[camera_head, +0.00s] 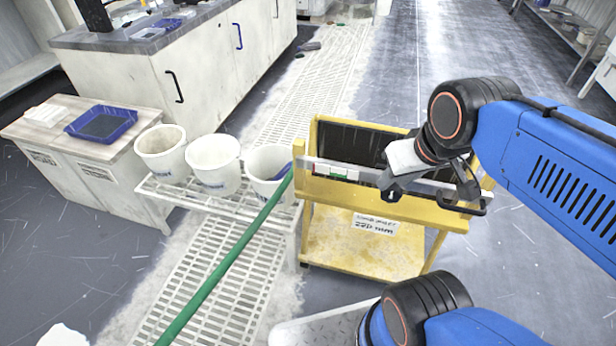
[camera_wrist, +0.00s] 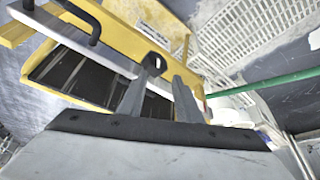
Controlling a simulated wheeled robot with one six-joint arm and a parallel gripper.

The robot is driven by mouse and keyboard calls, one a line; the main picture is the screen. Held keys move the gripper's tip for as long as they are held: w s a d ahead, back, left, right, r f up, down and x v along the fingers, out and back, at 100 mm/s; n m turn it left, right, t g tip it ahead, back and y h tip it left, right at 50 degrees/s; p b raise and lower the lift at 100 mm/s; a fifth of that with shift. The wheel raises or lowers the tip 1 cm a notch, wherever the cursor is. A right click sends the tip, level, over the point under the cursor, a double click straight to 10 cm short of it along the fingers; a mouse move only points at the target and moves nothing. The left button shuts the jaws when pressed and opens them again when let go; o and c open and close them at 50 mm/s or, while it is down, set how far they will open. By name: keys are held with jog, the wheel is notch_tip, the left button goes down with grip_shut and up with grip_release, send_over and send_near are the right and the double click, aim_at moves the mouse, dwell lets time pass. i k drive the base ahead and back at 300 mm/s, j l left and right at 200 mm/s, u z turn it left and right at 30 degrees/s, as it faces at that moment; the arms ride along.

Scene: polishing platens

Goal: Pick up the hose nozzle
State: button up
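A green hose (camera_head: 225,262), straight and pole-like, slants up from the bottom edge to the left corner of the yellow cart in the head view. It also shows in the wrist view (camera_wrist: 268,83), at the right. A separate nozzle on its end is not clear to me; its upper end lies by the cart's corner and the buckets. My gripper (camera_head: 387,190) hangs over the cart's front rim, to the right of the hose end.
The yellow cart (camera_head: 350,258) has a dark bin and a pale bar (camera_head: 335,172) along its front rim. Several white buckets (camera_head: 213,163) stand on a low white rack to the left. A blue tray (camera_head: 101,124) lies on a cabinet. Grey floor at right is open.

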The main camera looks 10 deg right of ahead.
aim_at(281, 175)
jog(key=i+j, duration=0.1)
jog(key=j, duration=0.6)
jog(key=j+u, duration=0.15)
jog(key=j, duration=0.65)
